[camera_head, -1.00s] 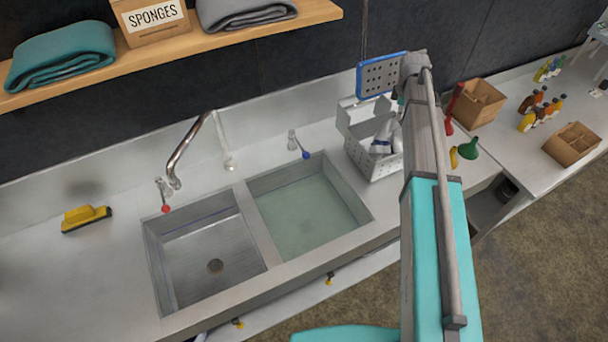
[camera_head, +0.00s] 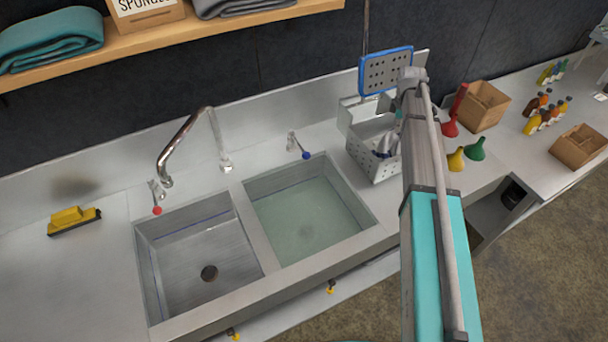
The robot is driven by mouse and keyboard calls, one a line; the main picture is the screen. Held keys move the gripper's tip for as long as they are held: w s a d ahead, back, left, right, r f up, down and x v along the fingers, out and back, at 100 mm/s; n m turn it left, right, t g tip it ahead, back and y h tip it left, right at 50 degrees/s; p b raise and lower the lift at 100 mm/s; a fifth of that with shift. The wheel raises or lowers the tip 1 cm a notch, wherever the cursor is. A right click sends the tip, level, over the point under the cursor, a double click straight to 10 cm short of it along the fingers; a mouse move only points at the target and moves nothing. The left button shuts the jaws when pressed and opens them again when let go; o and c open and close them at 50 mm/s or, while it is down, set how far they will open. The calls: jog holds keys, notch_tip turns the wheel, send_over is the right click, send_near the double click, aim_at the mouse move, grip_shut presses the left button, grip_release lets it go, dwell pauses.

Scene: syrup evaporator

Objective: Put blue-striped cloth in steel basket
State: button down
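The steel basket (camera_head: 372,165) is a perforated metal box on the counter, right of the sinks. A bunched white and dark-blue cloth (camera_head: 386,143) shows inside its right part; its stripes are too small to make out clearly. My arm crosses in front of the basket's right side. My gripper (camera_head: 401,106) is mostly hidden behind the arm's end, above the basket's right edge. I cannot see its fingertips, or whether it touches the cloth.
A blue-framed perforated panel (camera_head: 387,72) stands behind the basket. The twin sink (camera_head: 252,225) is left of it. Red, yellow and green funnels (camera_head: 476,149) and a cardboard box (camera_head: 482,106) are to the right. A yellow brush (camera_head: 74,220) lies at far left, with clear counter around it.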

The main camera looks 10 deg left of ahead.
jog(key=shift+w+a+f+b, duration=0.1)
jog(key=shift+f+b, duration=1.95)
jog(key=shift+f, duration=0.15)
jog(key=shift+w+a+f+b, duration=0.1)
jog(key=shift+f+b, duration=1.95)
jog(key=shift+f, duration=0.15)
jog(key=c, duration=0.8)
grip_release()
jog(key=o, duration=0.6)
jog(key=shift+o, duration=1)
jog(key=shift+r, duration=0.1)
